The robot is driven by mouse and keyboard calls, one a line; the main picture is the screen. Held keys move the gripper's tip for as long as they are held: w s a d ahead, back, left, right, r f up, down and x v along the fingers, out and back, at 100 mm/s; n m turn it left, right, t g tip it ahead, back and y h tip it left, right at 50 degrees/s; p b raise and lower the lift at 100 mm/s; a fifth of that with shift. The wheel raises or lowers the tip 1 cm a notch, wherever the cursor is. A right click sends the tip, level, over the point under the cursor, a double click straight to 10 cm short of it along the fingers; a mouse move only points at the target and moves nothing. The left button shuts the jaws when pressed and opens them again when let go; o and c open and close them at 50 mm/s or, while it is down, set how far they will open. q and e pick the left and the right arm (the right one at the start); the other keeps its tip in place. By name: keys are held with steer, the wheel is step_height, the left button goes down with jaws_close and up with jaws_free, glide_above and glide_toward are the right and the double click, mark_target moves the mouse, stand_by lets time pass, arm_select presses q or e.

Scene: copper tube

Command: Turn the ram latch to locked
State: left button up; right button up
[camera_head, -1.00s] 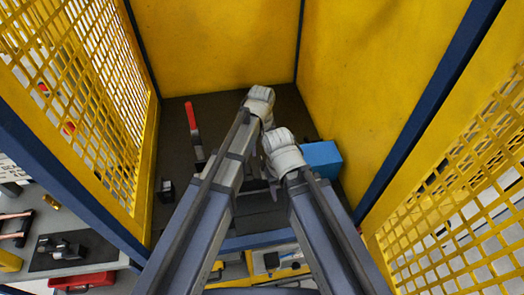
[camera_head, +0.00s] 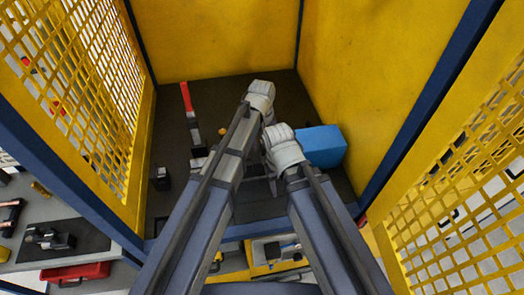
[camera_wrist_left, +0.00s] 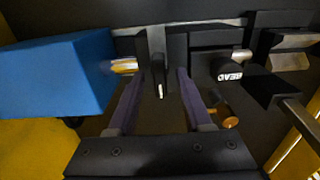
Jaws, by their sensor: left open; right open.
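In the left wrist view, a dark upright bar (camera_wrist_left: 157,50) with a bright tip stands between the finger ends of my open left gripper (camera_wrist_left: 160,76). It may be the ram latch, but I cannot tell its setting or whether the fingers touch it. In the head view my left gripper (camera_head: 260,93) is the higher one, over the dark floor of the yellow enclosure, with its fingers hidden. My right gripper (camera_head: 272,180) is lower and just right of the left arm, open and largely hidden by its pale wrist. A red-handled lever (camera_head: 186,97) stands left of my left arm.
A blue box (camera_head: 321,147) sits right of the grippers and close at the left in the wrist view (camera_wrist_left: 55,77). A black part marked HEAD (camera_wrist_left: 228,71) and an orange-brown knob (camera_wrist_left: 228,117) lie right of the fingers. Yellow walls (camera_head: 370,80) enclose the area.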

arm_select(q)
steer(key=shift+f, duration=0.55)
steer(key=shift+r, duration=0.1)
steer(key=shift+c, duration=0.2)
jaws_close()
